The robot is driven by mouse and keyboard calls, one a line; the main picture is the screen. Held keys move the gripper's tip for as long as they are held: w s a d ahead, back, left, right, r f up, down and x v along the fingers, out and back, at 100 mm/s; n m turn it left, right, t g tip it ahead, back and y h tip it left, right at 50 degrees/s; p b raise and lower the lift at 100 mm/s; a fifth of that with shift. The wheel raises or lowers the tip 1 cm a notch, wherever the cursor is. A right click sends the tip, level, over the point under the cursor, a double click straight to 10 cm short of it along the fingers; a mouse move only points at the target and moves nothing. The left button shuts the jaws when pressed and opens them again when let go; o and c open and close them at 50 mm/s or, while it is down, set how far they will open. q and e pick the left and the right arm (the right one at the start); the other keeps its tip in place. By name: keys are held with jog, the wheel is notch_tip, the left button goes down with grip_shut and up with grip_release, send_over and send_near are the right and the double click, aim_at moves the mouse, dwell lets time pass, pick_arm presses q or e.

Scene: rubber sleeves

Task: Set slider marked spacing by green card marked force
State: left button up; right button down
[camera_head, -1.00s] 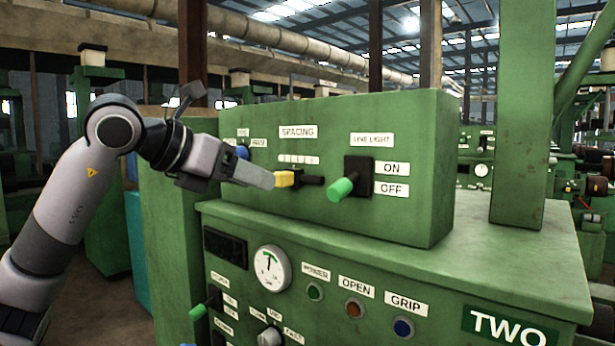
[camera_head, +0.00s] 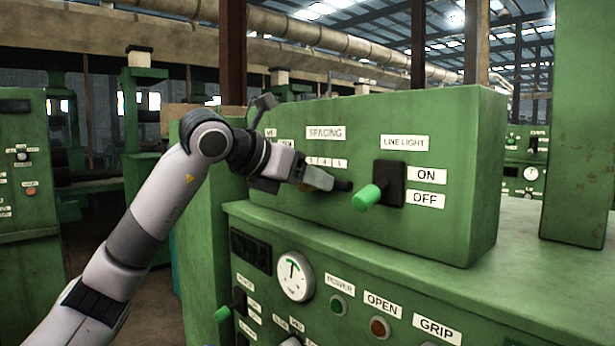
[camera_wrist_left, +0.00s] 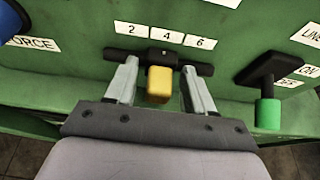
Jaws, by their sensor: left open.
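The slider marked spacing has a yellow knob (camera_wrist_left: 159,84) on a black horizontal bar (camera_wrist_left: 196,68), below white plates 2, 4 and 6. The knob stands about below the 4. In the head view the SPACING label (camera_head: 325,133) is above, and my gripper hides most of the knob. My left gripper (camera_head: 318,179) is open at the slider; in the left wrist view its fingers (camera_wrist_left: 158,76) stand either side of the knob, with gaps visible. A white label ending in "ORCE" (camera_wrist_left: 32,42) sits at the left; I see no green card marked force. My right gripper is not in view.
A green-handled line light lever (camera_head: 370,196) with ON and OFF plates stands close right of the slider. A blue knob (camera_wrist_left: 10,20) is at the upper left in the wrist view. Below are a gauge (camera_head: 295,276) and push buttons on the green cabinet.

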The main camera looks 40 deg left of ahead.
pick_arm(q)
grip_shut()
jog(key=a, duration=0.4)
jog(key=shift+w, duration=0.2)
jog(key=shift+r, duration=0.1)
grip_release()
jog(key=shift+a, duration=0.1)
jog(key=v, duration=0.7)
jog(key=shift+b, duration=0.45)
